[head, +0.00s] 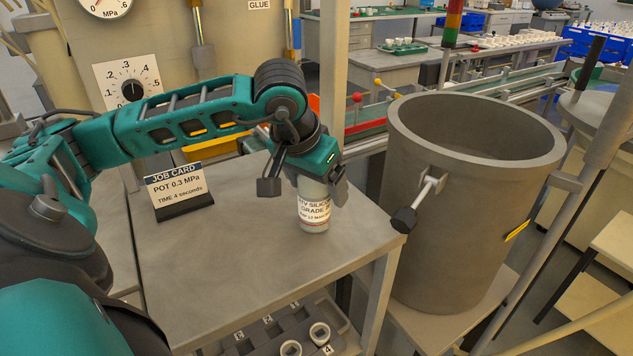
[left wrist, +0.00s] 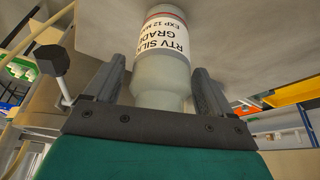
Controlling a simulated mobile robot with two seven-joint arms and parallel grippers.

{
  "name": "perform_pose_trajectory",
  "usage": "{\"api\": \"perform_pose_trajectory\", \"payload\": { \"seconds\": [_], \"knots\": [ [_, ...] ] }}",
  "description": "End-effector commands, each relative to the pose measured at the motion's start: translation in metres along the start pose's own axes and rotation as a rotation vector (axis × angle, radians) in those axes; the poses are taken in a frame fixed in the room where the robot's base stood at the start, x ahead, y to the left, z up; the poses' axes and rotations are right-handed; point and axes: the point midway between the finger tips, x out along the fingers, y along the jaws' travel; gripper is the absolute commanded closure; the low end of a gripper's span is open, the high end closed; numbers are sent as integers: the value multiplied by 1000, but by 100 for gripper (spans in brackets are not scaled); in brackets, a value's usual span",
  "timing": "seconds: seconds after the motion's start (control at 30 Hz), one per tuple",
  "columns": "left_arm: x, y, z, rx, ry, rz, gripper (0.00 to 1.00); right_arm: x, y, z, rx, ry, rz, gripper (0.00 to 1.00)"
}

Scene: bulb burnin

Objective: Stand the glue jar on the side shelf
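The glue jar (head: 314,211) is a pale bottle with a white label reading RTV silicone. It appears to stand upright on the grey metal tabletop (head: 250,235), near its right side. In the left wrist view the jar (left wrist: 163,50) is between the fingers of my left gripper (left wrist: 160,75). My left gripper (head: 318,180) comes over the jar from above and hides its top. Its fingers straddle the jar and look open, with narrow gaps at its sides. My right gripper is not in view. I cannot tell which surface is the side shelf.
A job card (head: 178,190) stands at the table's left. A large grey pot (head: 465,210) with a side clamp handle (head: 420,203) stands just right of the table. A tray (head: 268,340) with white cups is below the front edge. The tabletop's front middle is clear.

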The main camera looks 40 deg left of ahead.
Motion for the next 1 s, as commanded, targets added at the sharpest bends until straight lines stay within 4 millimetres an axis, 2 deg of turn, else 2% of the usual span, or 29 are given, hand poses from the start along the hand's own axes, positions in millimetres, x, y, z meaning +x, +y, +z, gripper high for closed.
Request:
{"api": "perform_pose_trajectory", "payload": {
  "seconds": [0.37,0.47,0.8,1.0],
  "knots": [
    [-6,0,-2,0,0,0,12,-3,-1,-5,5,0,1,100],
    [-20,0,-3,-1,4,-1,12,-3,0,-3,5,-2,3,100],
    [-93,0,-3,0,5,0,12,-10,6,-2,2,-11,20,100],
    [-118,0,-2,0,2,0,12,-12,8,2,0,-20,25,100]
  ]
}}
